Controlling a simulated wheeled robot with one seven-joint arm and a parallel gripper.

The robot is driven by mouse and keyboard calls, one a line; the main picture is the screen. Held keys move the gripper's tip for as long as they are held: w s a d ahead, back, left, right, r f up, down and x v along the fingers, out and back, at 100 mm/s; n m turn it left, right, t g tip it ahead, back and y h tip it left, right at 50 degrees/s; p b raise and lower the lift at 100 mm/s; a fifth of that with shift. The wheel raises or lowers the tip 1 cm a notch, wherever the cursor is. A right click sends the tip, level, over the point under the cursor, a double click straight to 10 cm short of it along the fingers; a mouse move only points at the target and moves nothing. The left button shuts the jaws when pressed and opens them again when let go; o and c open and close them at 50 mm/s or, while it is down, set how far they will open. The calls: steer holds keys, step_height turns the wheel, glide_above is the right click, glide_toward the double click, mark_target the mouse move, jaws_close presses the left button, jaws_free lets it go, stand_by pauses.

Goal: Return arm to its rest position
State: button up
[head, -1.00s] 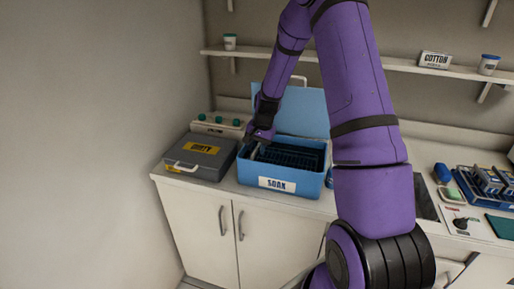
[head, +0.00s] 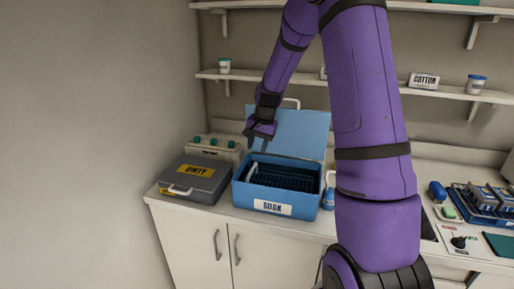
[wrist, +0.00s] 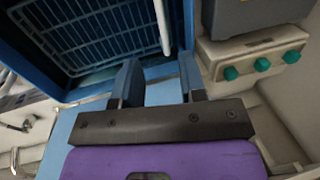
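My purple arm reaches over the counter in the head view. My gripper (head: 258,143) is above the back left part of the open blue SOAK box (head: 273,207), in front of its raised lid (head: 301,133). In the wrist view my gripper (wrist: 158,75) has its two blue fingers apart with nothing between them. The box's dark wire basket (wrist: 95,38) shows beyond the fingers, and a white handle bar (wrist: 162,27) stands near them.
A grey DIRTY case (head: 195,181) is left of the box. A unit with green knobs (head: 215,146) is behind it. A shelf (head: 442,93) runs along the wall, and a blue tray of instruments (head: 484,204) is on the right.

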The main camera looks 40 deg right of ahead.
stand_by(0.3)
steer(key=s+a+r+n+t+h, duration=0.1)
steer(key=s+a+r+n, duration=0.1)
steer(key=s+a+r, duration=0.5)
steer(key=s+a+r+n, duration=0.3)
steer(key=s+a+r, duration=0.15)
steer(key=r, duration=0.45)
steer(key=s+a+r+n+t, duration=0.1)
steer(key=s+a+r+n, duration=0.1)
steer(key=s, duration=0.8)
steer(key=s+a+r+n+t, duration=0.1)
steer(key=s+a+r+n, duration=0.2)
steer(key=s, duration=0.7)
steer(key=shift+s+a, duration=0.25)
steer(key=shift+s, duration=0.05)
